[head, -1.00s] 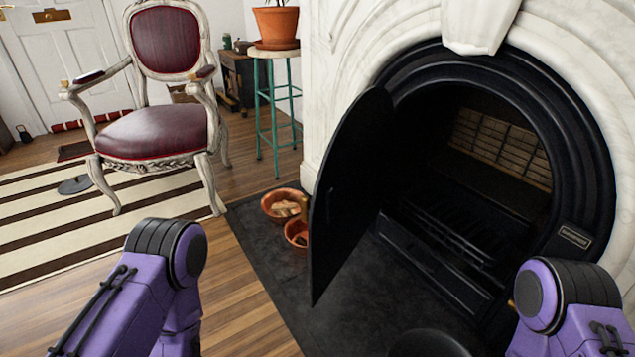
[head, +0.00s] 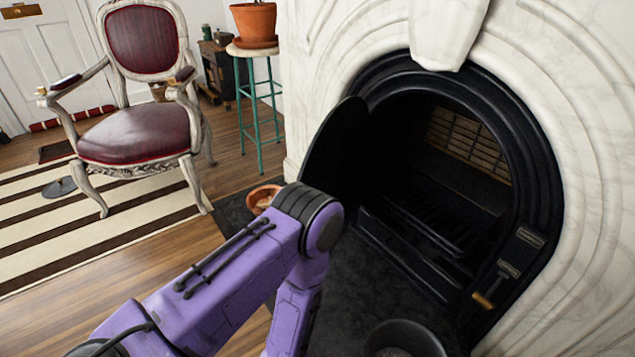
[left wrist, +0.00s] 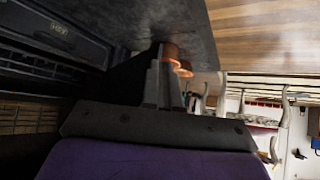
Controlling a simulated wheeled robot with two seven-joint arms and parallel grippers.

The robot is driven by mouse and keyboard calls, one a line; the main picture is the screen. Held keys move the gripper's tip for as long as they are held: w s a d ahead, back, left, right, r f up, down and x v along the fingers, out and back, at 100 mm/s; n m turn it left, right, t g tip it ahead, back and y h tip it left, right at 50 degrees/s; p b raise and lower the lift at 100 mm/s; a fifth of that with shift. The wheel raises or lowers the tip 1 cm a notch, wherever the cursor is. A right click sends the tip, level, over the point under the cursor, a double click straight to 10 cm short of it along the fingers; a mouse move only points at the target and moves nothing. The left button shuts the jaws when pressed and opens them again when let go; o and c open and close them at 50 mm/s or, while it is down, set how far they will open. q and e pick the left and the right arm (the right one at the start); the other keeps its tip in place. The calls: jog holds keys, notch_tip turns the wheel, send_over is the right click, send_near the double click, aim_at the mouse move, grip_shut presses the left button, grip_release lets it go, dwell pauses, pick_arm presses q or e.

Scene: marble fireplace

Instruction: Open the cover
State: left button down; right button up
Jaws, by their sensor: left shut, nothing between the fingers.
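The cover (head: 338,140) is a black arched panel at the left side of the fireplace opening (head: 440,190). It stands swung outward, so the dark inside with its grate and brick back shows. My left arm hides the cover's lower part in the head view. My left gripper is out of sight there, but its fingers (left wrist: 167,75) show in the left wrist view, shut and empty above the dark hearth. I cannot tell whether they touch the cover. My right gripper is in neither view.
A terracotta pot (head: 262,198) stands on the dark hearth left of the cover. A round black container (head: 403,340) is at the bottom, and a brass-ended handle (head: 483,300) is at the opening's right. A chair (head: 140,130) and a plant stool (head: 255,95) stand farther left.

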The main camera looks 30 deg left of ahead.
pick_arm(q)
jog(key=w+d+r+n+t+y+p, duration=0.1)
jog(key=w+d+r+t+y+p, duration=0.2)
jog(key=w+r, duration=0.65)
jog(key=w+d+r+n+t+y+p, duration=0.2)
jog(key=w+d+r+p, duration=0.1)
jog(key=w+r, duration=0.6)
jog(key=s+d+r+n+g+y+p, duration=0.1)
jog(key=s+d+r+n+g+y, duration=0.1)
jog(key=r+n+g+y, duration=0.3)
jog(key=s+d+r+n+g+y+p, duration=0.1)
jog(key=s+r+n+g+y, duration=0.1)
jog(key=r+n+g+y, duration=0.35)
jog(key=a+r+m+g+h, duration=0.1)
jog(key=a+g+h, duration=0.1)
jog(key=a, duration=1.1)
jog(key=shift+s+a+r+m+g+p, duration=0.35)
jog(key=shift+a+r+p, duration=0.05)
jog(key=shift+p, duration=0.05)
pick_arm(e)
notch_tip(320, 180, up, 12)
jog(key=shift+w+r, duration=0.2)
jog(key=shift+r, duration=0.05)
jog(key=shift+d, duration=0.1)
